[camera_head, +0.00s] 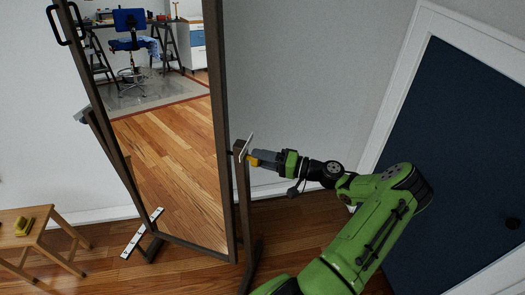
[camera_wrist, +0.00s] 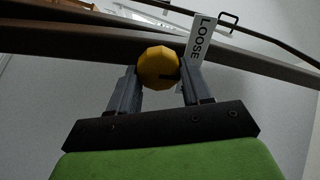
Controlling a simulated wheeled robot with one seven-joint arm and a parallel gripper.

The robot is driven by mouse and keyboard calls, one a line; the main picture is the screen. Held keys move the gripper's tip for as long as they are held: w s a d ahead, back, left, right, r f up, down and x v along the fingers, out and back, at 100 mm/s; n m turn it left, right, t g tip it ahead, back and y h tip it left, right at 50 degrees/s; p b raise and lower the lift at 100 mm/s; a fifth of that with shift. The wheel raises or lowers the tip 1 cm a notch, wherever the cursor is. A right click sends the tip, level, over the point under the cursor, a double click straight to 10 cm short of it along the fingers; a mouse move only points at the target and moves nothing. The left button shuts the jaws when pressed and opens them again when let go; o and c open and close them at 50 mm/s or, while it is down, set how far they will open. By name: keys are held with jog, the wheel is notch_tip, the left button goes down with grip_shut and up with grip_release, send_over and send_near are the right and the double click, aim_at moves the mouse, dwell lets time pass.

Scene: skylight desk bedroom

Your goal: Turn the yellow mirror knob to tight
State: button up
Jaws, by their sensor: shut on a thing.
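The yellow knob (camera_wrist: 158,68) is a faceted round knob on the side of the mirror's dark frame. My gripper (camera_wrist: 158,78) is shut on it, with one grey finger on either side. A small dark mark shows on the knob's face. A white label (camera_wrist: 201,38) reading "LOOSE" stands beside the knob, partly behind the right finger. In the head view the knob (camera_head: 254,161) shows as a small yellow patch at my gripper's tip (camera_head: 257,159). The standing mirror (camera_head: 222,120) has a dark wooden frame and leans slightly. No "tight" label is readable.
A dark blue door (camera_head: 445,150) with a white frame is at the right. The mirror reflects a desk and a blue chair. A grey wall lies behind my arm.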

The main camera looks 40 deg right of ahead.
jog(key=m+p, duration=0.2)
jog(key=m, duration=0.1)
jog(key=m+p, duration=0.1)
jog(key=m, duration=0.3)
jog(key=m+p, duration=0.2)
jog(key=m, duration=0.2)
jog(key=shift+f+p, duration=0.3)
jog(key=shift+p, duration=0.05)
jog(key=shift+m, duration=0.4)
jog(key=o, duration=1.1)
jog(key=shift+c, duration=0.2)
jog(key=b+v, duration=0.1)
jog(key=v, duration=1.4)
jog(key=shift+s, duration=0.4)
